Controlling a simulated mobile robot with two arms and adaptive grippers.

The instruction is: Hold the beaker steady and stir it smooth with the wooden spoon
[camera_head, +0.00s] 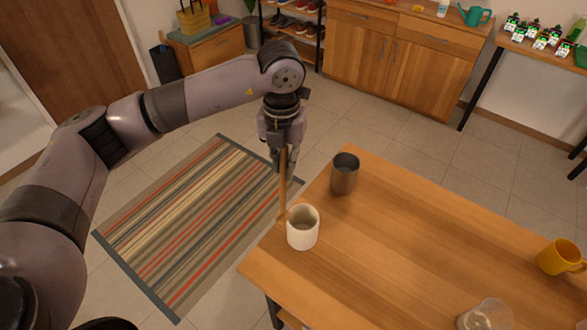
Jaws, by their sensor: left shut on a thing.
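My left gripper (284,166) is shut on the upper part of the wooden spoon (282,205), at the left edge of the wooden table. The spoon hangs roughly upright, its lower part beside the left rim of a white cup (303,236). Its lower end is not clear, and I cannot tell whether it touches the cup. A clear glass vessel (487,316), which looks like the beaker, stands at the table's front right, cut by the bottom edge of the view. Its contents are hard to make out. My right gripper is not in view.
A grey metal cup (345,174) stands behind the white cup, near the spoon. A yellow mug (560,257) stands at the right. The middle of the wooden table (410,240) is clear. A striped rug (195,225) lies on the floor to the left.

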